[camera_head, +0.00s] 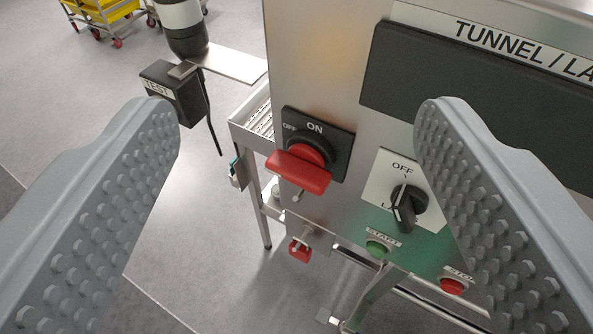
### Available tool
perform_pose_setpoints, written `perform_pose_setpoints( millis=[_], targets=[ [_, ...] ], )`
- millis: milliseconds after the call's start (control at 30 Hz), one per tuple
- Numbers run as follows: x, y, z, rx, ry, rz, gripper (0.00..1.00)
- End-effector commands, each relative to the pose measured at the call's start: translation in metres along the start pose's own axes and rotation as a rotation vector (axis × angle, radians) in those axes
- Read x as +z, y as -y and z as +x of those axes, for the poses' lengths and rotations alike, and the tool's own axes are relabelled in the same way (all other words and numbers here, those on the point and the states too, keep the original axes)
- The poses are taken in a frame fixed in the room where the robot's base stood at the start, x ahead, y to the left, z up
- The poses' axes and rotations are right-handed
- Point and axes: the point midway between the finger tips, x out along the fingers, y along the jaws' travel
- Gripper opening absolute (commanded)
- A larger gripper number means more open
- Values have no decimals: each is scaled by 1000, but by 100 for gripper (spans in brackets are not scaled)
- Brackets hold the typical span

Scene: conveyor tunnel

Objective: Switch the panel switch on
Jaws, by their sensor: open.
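A red rotary switch handle (299,171) sits on a black square plate (334,143) marked OFF and ON, on the steel panel's left part. The handle's bar lies roughly crosswise, tilted slightly down to the right. ON is printed above it, OFF to the upper left. A smaller black selector knob (405,208) on a white label marked OFF is to its right, its grip pointing roughly down; the lower lettering is partly hidden. My gripper (298,115) is open and empty, its grey studded fingers on either side of the picture. The red handle shows between them, touching neither.
A green START button (376,248) and a red STOP button (452,286) are below the selector. A black display (480,95) is above. A black box marked TEST (172,92) hangs at upper left, near the left finger. Grey floor lies left.

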Motion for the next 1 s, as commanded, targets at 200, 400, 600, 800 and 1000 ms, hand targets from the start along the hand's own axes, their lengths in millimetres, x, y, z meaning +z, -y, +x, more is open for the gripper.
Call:
perform_pose_setpoints(
  millis=[200,400,600,800,1000],
  targets=[
    [18,6,9,12,40,-104,91],
    [111,29,46,67,250,-744,91],
    [187,36,64,120,481,-1629,91],
    [206,51,66,208,659,-2432,91],
    [200,71,63,312,772,-2877,91]
  ],
)
